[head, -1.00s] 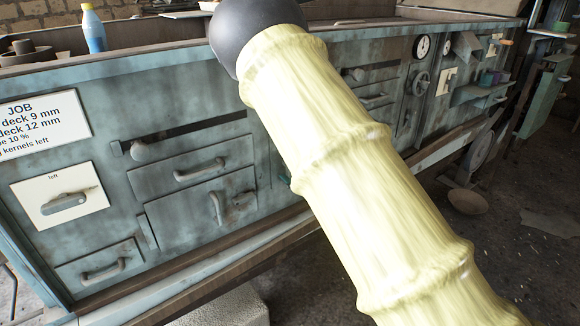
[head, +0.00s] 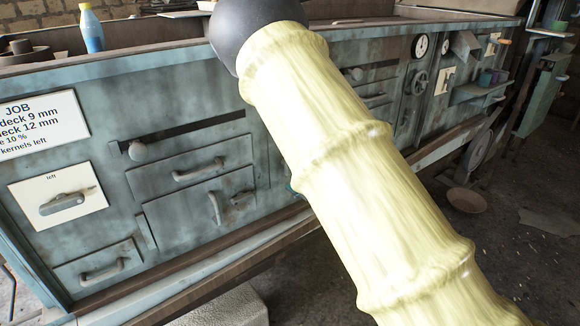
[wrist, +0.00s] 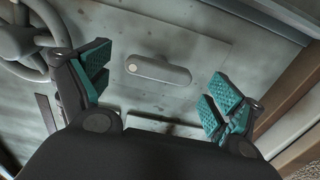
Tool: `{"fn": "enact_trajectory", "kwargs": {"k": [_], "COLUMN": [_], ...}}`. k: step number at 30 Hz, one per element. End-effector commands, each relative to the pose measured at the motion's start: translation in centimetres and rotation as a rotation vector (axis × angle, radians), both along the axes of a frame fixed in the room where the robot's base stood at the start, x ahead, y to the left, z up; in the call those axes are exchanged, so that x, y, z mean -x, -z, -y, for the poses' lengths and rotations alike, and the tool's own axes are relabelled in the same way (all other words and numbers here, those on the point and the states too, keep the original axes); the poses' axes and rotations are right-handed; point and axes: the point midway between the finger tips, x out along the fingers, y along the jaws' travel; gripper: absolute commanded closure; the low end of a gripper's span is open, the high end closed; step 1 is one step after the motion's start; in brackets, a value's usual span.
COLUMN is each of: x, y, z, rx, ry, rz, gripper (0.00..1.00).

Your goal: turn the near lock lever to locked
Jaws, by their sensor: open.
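In the wrist view a grey lever (wrist: 162,71) with a pale round spot at its left end lies almost level across a plate on the panel. My gripper (wrist: 158,88) is open, with its teal-padded fingers spread on either side of the lever and apart from it. In the head view a lever (head: 66,202) sits on a white plate marked "left", and a small pale plate (head: 445,80) with a dark part is farther right. My gripper is hidden there behind my arm.
A handwheel (wrist: 22,40) is at the left in the wrist view; one shows beside a gauge in the head view (head: 418,83). Drawers with handles (head: 195,170) and a knob (head: 138,151) line the bench front. A blue bottle (head: 91,30) stands on top.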

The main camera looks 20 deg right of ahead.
Motion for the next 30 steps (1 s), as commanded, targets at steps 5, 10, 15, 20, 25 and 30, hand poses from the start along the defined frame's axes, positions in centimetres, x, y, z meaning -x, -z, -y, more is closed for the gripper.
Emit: {"fn": "enact_trajectory", "kwargs": {"k": [5,10,15,20,25,30], "x": [3.2,5.9,7.5,8.1,8.2,8.2], "y": [0.1,0.1,0.0,0.0,0.0,0.0], "z": [1.3,2.2,2.8,3.1,3.1,3.0], "rx": [0.000,-0.001,-0.001,0.000,0.000,0.000], "ry": [0.003,0.002,0.003,0.002,0.001,0.001], "rz": [-0.002,-0.003,-0.001,0.001,0.001,0.001], "gripper": [0.07,0.07,0.07,0.07,0.07,0.07]}}
